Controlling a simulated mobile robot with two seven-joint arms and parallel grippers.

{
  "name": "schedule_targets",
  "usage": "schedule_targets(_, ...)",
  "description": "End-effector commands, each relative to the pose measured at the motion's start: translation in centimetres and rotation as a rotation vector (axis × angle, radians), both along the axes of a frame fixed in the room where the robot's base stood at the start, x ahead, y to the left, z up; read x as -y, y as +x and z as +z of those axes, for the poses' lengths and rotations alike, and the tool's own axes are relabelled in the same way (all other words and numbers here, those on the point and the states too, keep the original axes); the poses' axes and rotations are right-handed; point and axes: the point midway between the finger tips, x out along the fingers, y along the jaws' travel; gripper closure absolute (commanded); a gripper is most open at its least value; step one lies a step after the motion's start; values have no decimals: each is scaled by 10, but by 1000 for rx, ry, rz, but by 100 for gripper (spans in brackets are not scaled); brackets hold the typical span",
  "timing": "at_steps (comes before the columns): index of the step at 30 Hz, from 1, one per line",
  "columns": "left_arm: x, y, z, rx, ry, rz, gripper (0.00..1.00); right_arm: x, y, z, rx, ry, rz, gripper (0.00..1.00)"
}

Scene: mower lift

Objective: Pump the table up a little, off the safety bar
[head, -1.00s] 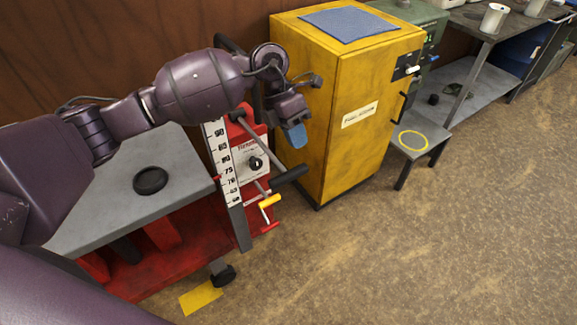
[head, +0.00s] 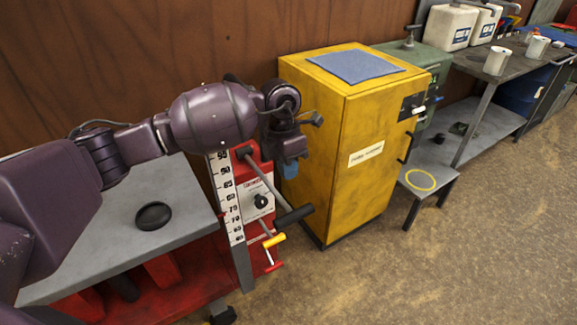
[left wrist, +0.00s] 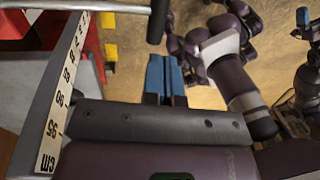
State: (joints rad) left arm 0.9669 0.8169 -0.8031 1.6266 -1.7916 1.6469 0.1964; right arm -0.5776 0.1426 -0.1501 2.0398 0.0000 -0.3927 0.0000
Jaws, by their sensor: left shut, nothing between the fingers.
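The lift table has a grey top (head: 80,245) over a red base. At its right end stands a white height scale (head: 228,200), also at the left of the left wrist view (left wrist: 62,90). A pump lever with a black grip (head: 294,215) slants out from the red end post; a yellow-gripped handle (head: 274,240) and a red one (head: 273,267) sit below it. My left gripper (head: 291,168) is shut and empty, above the black grip and apart from it. Its blue fingers show in the left wrist view (left wrist: 165,80). My right gripper (left wrist: 302,16) appears small there, its jaws unclear. I cannot pick out the safety bar.
A black disc (head: 153,216) lies on the table top. A yellow cabinet (head: 365,190) stands close to the right of the lever, with a blue cloth (head: 355,66) on top. A low grey stool (head: 428,180) and a workbench are further right. The floor in front is clear.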

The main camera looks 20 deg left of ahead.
Motion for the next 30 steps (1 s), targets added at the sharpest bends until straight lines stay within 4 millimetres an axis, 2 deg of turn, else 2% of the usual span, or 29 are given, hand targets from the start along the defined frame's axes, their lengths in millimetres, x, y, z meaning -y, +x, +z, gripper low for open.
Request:
schedule_targets(1, 2, -2, -12, -6, -2, -1, 100, 0, 0, -2, -2, 1, -1, 3)
schedule_targets(6, 6, -6, -42, -5, -1, -1, 100, -1, 0, -4, -3, 0, 1, 3)
schedule_targets(15, 14, -11, -87, -3, -2, 1, 100, -1, 4, -4, 2, 0, 5, 3)
schedule_targets(21, 16, -12, -101, -1, -2, 0, 100, -1, 7, -2, 9, -4, 11, 3)
schedule_targets(30, 17, -13, -103, 0, -2, -1, 100, 1, 5, -4, 2, -8, 13, 3)
